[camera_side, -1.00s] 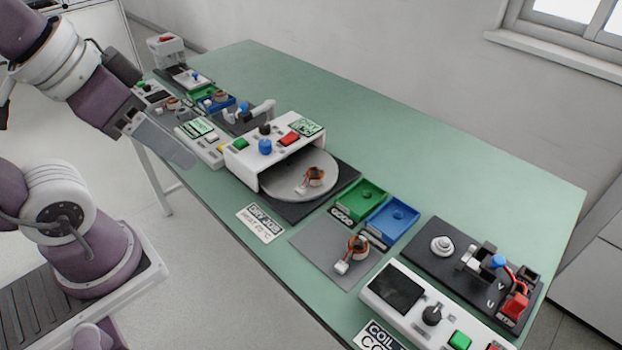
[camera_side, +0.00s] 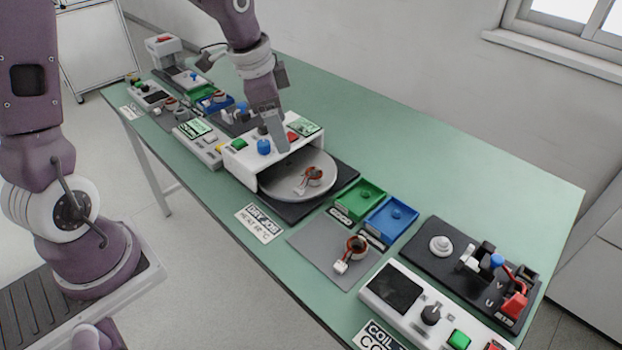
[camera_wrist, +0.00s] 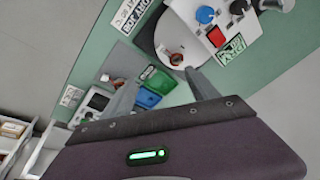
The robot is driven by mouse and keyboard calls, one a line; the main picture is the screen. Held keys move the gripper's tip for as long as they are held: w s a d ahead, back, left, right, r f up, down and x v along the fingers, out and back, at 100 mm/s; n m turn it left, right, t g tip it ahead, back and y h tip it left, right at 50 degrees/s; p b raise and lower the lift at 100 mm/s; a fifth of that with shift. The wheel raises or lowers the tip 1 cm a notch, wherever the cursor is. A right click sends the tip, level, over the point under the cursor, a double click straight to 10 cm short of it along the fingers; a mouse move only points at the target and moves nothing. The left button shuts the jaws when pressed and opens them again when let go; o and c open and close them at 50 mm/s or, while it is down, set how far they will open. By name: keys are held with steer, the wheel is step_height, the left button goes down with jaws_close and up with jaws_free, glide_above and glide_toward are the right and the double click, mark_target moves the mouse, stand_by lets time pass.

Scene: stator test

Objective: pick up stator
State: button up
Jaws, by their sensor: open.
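A second stator (camera_side: 356,246) with a white connector lies on a grey mat (camera_side: 318,252) in front of the green and blue trays. My gripper (camera_side: 282,148) is above the white housing, behind and left of the turntable stator in the side view. In the wrist view my gripper (camera_wrist: 160,88) shows two spread fingers with nothing between them. It is apart from both stators.
A green tray (camera_side: 360,185) and a blue tray (camera_side: 412,222) stand right of the turntable. A coil test station (camera_side: 405,258) with a control box is at the table's right end. More stations fill the far left. The back of the green table (camera_side: 440,160) is clear.

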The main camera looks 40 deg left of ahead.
mark_target(311, 169)
steer(key=w+f+h, duration=0.1)
steer(key=w+f, duration=0.2)
steer(key=f, duration=0.3)
steer(key=w+a+f+m+h, duration=0.1)
steer(key=w+f, duration=0.2)
steer(key=f, duration=0.3)
steer(key=w+f+m, duration=0.1)
steer(key=w+f, duration=0.3)
steer(key=f, duration=0.2)
steer(key=shift+a+f+h, duration=0.2)
steer(key=shift+f+h, duration=0.2)
jaws_close()
